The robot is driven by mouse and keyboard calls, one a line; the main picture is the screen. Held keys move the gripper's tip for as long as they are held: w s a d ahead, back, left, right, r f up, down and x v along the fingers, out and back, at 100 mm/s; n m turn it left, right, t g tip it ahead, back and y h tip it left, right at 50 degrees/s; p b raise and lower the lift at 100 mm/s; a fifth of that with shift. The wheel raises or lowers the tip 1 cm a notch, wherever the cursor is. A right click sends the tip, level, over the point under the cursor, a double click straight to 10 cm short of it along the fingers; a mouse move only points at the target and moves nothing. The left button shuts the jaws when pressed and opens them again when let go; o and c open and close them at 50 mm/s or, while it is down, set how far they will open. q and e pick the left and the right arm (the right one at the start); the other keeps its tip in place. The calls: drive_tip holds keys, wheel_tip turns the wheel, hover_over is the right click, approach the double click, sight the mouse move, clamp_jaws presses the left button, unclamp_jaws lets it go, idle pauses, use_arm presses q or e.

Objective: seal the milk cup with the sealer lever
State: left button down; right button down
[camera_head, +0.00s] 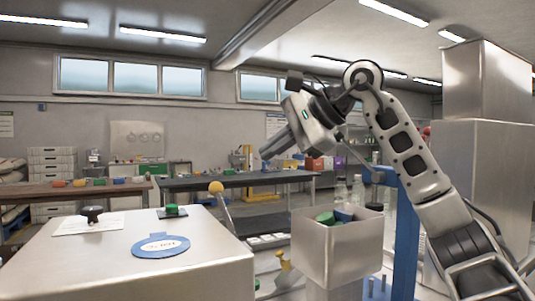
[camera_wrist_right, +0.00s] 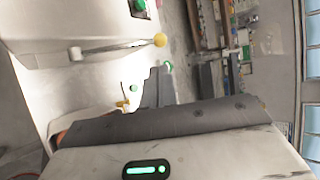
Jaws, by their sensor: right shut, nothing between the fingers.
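The sealer lever (camera_head: 228,212) is a thin metal rod with a yellow ball knob (camera_head: 216,187), at the right side of a metal machine housing (camera_head: 110,255). In the right wrist view the knob (camera_wrist_right: 160,40) and its rod (camera_wrist_right: 112,47) show beyond the fingers. My right gripper (camera_head: 266,154) is shut and empty, above and to the right of the knob in the head view, apart from it. Its dark fingers (camera_wrist_right: 160,85) show in the wrist view. I cannot make out the milk cup. My left gripper is not in view.
The housing top carries a black knob (camera_head: 92,213), a green button (camera_head: 172,210) and a blue round label (camera_head: 160,246). A metal bin (camera_head: 337,250) with green and blue items stands right of the lever. A blue post (camera_head: 405,240) rises behind it.

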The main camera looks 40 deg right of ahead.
sight(221, 185)
drive_tip(key=x, duration=1)
drive_tip(key=shift+f+b, duration=0.1)
drive_tip(key=shift+b, duration=0.3)
drive_tip(key=shift+w+a+f, duration=0.25)
drive_tip(key=shift+w+f, duration=0.05)
drive_tip(key=shift+w, duration=0.25)
